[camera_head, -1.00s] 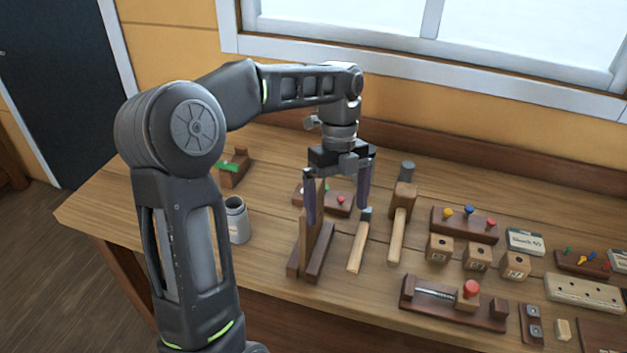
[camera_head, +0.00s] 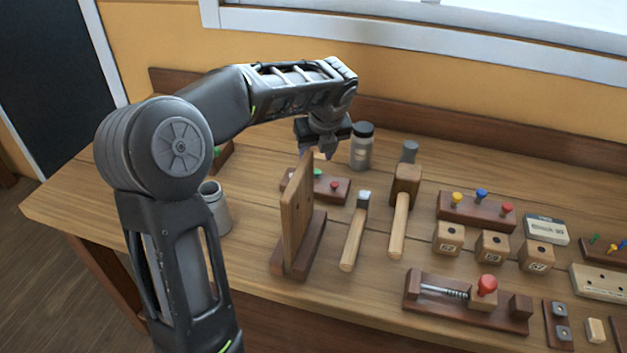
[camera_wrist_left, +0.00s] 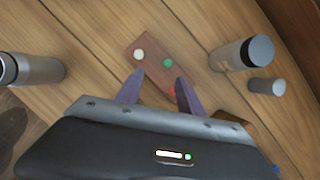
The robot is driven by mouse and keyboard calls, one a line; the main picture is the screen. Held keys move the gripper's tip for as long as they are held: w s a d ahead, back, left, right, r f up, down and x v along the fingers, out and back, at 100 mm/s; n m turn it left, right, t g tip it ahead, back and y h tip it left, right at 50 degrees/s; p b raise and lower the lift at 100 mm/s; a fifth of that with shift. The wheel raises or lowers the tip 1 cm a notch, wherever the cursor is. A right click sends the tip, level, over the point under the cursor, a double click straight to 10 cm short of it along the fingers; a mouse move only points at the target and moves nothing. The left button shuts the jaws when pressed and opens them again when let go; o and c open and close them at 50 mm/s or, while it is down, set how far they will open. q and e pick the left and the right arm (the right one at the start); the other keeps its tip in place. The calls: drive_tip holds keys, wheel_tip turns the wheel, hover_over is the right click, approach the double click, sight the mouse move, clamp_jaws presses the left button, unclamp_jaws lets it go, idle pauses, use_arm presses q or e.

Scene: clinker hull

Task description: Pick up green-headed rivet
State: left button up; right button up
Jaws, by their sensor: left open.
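The green-headed rivet (camera_wrist_left: 168,62) sits in a small brown wooden block (camera_wrist_left: 133,48) between a white head (camera_wrist_left: 139,55) and a red head (camera_wrist_left: 172,92). In the head view its green head (camera_head: 318,172) shows just behind an upright wooden board (camera_head: 297,212), which hides part of the block. My left gripper (camera_wrist_left: 159,77) is open and empty; its two purple-grey fingers point towards the block, and the green head lies beyond the gap between the tips. In the head view the left gripper (camera_head: 325,153) hangs near the block, its fingers partly hidden. My right gripper is not in view.
A dark-lidded grey jar (camera_head: 362,147) stands close right of the gripper. An open grey can (camera_head: 216,208) is at the left. Another rivet block (camera_head: 475,212) and number cubes (camera_head: 492,247) are further right.

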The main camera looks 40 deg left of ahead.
sight(317, 171)
use_arm(q)
drive_tip(key=shift+w+a+f, duration=0.15)
drive_tip(key=shift+w+f, duration=0.4)
drive_tip(key=shift+f, duration=0.1)
drive_tip(key=shift+w+a+f, duration=0.15)
drive_tip(key=shift+w+f, duration=0.4)
drive_tip(key=shift+f, duration=0.05)
drive_tip(key=shift+w+a+f, duration=0.2)
drive_tip(key=shift+w+f, duration=0.2)
drive_tip(key=shift+f, duration=0.2)
drive_tip(key=shift+s+r, duration=0.1)
drive_tip(key=p+x, duration=0.1)
drive_tip(key=x, duration=0.4)
drive_tip(key=shift+c, duration=0.3)
clamp_jaws()
